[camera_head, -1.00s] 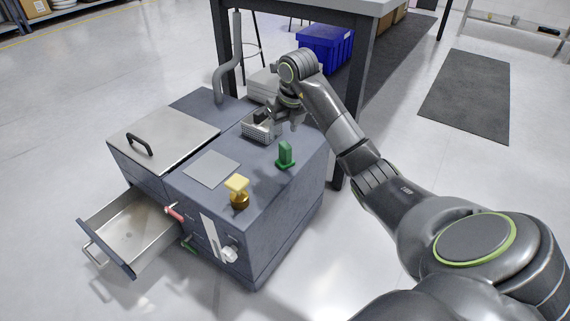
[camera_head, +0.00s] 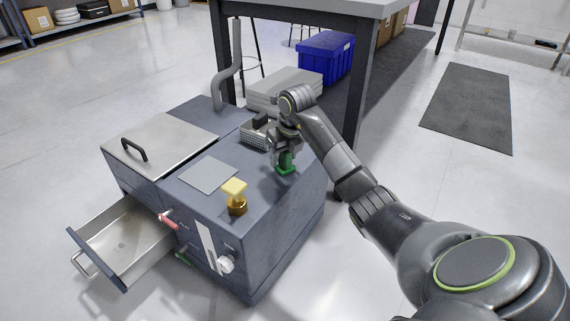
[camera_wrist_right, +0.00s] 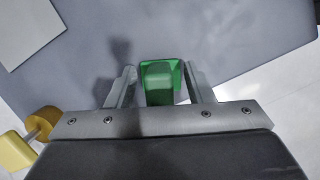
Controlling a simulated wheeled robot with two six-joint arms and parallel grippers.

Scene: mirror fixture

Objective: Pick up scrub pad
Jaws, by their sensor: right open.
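The green scrub pad (camera_head: 286,163) stands upright on a green base on top of the grey-blue cabinet, near its right edge. My right gripper (camera_head: 287,148) is directly over it, and the fingers hide its upper part in the head view. In the right wrist view the pad (camera_wrist_right: 159,82) is between the two spread fingers of the right gripper (camera_wrist_right: 159,76), with a gap visible on each side. My left gripper is not in view.
A yellow-topped brass knob (camera_head: 236,198) and a flat grey plate (camera_head: 208,174) are to the left. A drawer (camera_head: 120,243) is open at the cabinet's front left. A dark table leg (camera_head: 357,100) stands behind my arm.

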